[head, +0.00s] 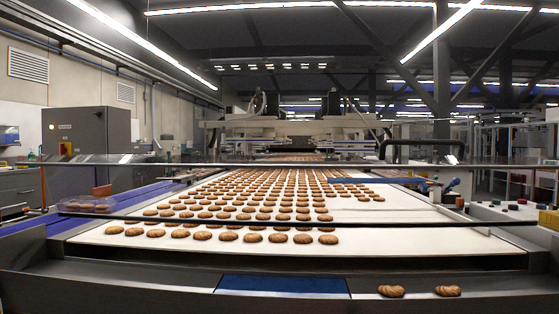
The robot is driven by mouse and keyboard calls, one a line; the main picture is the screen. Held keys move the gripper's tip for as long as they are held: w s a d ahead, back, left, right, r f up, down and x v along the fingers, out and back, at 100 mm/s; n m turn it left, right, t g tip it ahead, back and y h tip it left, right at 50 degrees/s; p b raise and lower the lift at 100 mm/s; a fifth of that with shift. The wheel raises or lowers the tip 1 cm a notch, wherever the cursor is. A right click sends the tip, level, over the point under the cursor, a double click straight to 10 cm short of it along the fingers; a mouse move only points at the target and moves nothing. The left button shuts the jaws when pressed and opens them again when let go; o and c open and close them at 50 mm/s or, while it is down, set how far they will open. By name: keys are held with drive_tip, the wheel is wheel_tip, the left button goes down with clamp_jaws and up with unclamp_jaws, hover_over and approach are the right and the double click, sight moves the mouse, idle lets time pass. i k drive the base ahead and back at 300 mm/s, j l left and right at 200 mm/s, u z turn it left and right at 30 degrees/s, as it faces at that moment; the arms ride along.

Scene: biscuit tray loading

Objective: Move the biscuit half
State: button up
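Two brown biscuit pieces lie side by side on the dark metal front ledge at the lower right. The left piece (391,291) and the right piece (448,291) are a short gap apart. At this size I cannot tell for sure which of them is a half. A flat blue rectangle (282,285) is set on the same ledge, to the left of both pieces, and nothing lies on it. My gripper is not in view.
Rows of round biscuits (255,237) cover much of the white conveyor belt (420,240); its right front is bare. A dark horizontal bar (300,164) spans the view above the belt. A clear tray (88,204) sits at the left. Buttons (513,207) line the right side.

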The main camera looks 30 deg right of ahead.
sight(390, 291)
drive_tip(key=l+z, duration=0.15)
drive_tip(key=z, duration=0.25)
drive_tip(key=l+z, duration=0.2)
drive_tip(key=z, duration=0.15)
drive_tip(key=l+z, duration=0.2)
drive_tip(key=z, duration=0.2)
drive_tip(key=l+u, duration=0.1)
